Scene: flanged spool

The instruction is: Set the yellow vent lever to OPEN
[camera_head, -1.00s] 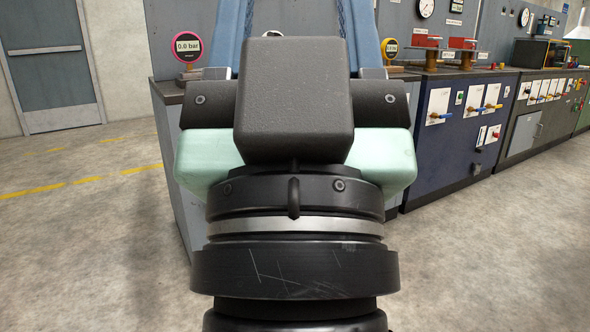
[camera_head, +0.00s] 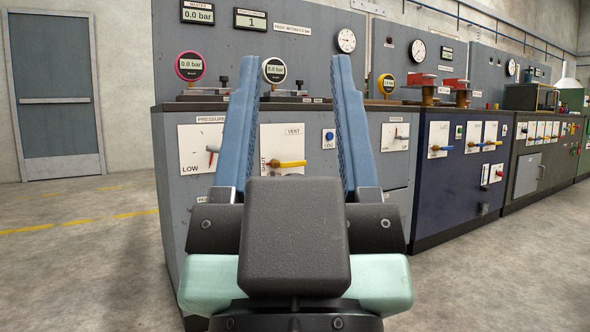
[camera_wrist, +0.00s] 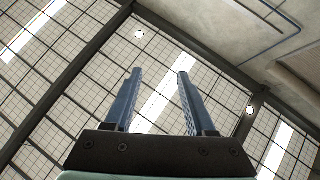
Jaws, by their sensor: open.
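The yellow vent lever (camera_head: 288,163) is on a white plate (camera_head: 267,148) marked VENT, on the front of the grey cabinet. The lever lies about level, its handle toward the right. The word SHUT shows sideways at the plate's left edge; the lower part of the plate is hidden by my gripper. My gripper (camera_head: 293,65) points upward in front of the cabinet, its two blue fingers apart and empty. The lever shows between the fingers in the head view. In the wrist view my gripper (camera_wrist: 158,75) is open toward the ceiling.
A pressure plate with a red-tipped lever (camera_head: 210,152) is left of the vent plate. A blue button (camera_head: 329,136) is to its right. Gauges (camera_head: 274,70) stand on the cabinet top. A dark blue cabinet (camera_head: 445,190) adjoins on the right. The floor at left is clear.

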